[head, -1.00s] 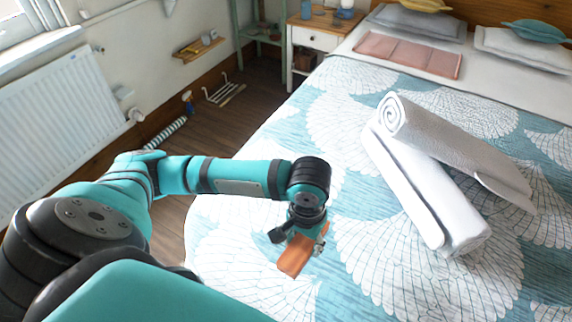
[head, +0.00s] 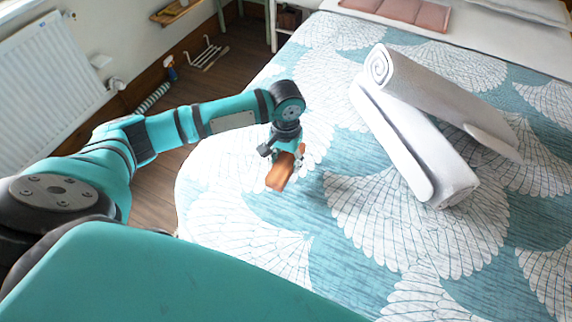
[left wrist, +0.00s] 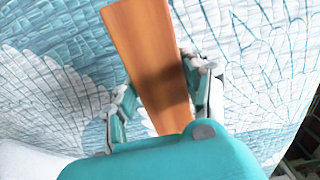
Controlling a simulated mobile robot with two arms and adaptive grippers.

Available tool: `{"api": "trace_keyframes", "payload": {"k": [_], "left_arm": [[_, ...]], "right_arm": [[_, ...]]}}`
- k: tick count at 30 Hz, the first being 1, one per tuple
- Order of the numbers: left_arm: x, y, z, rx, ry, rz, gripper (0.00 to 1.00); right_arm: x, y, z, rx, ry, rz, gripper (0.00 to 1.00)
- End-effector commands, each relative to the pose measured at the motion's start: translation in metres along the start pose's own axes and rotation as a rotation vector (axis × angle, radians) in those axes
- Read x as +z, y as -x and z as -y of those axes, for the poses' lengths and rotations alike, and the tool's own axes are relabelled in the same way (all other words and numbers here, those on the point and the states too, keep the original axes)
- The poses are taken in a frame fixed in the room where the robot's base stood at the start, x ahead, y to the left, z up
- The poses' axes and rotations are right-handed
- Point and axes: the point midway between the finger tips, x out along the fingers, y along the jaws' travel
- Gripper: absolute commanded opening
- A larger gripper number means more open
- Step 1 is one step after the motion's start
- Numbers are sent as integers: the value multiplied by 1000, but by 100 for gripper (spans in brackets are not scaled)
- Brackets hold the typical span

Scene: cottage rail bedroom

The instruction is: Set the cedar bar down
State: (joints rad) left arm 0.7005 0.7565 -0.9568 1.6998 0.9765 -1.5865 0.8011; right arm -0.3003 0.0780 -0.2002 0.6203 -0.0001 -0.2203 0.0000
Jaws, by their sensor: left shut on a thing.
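The cedar bar (head: 280,174) is an orange-brown wooden block. My left gripper (head: 284,155) is shut on it, over the near left part of the bed (head: 340,235). In the left wrist view the bar (left wrist: 148,50) runs between the two fingers of my left gripper (left wrist: 160,95), with its long end pointing away over the teal and white cover. I cannot tell whether the bar touches the cover. My right gripper is not in view.
Two rolled white towels (head: 455,95) lie crossed on the bed to the right of the bar. A pink folded cloth (head: 405,12) lies near the pillows. The cover around the bar is clear. A radiator (head: 45,75) is on the left wall.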

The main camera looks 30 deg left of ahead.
Motion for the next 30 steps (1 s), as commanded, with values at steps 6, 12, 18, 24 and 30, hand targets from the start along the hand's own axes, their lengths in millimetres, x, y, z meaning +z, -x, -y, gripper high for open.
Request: {"api": "trace_keyframes", "payload": {"k": [6, 12, 18, 24, 30], "left_arm": [[-10, -8, 4, 0, 0, 4, 7], [-10, -35, 4, 1, -1, 1, 7], [-10, -36, 4, 1, -1, -1, 7], [-10, -39, 4, 0, -1, 0, 52], [-10, -39, 4, 0, -1, 0, 70]], "right_arm": [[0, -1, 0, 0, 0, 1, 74], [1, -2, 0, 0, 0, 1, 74], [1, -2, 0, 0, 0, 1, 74], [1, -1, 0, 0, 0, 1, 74], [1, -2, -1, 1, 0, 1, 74]]}}
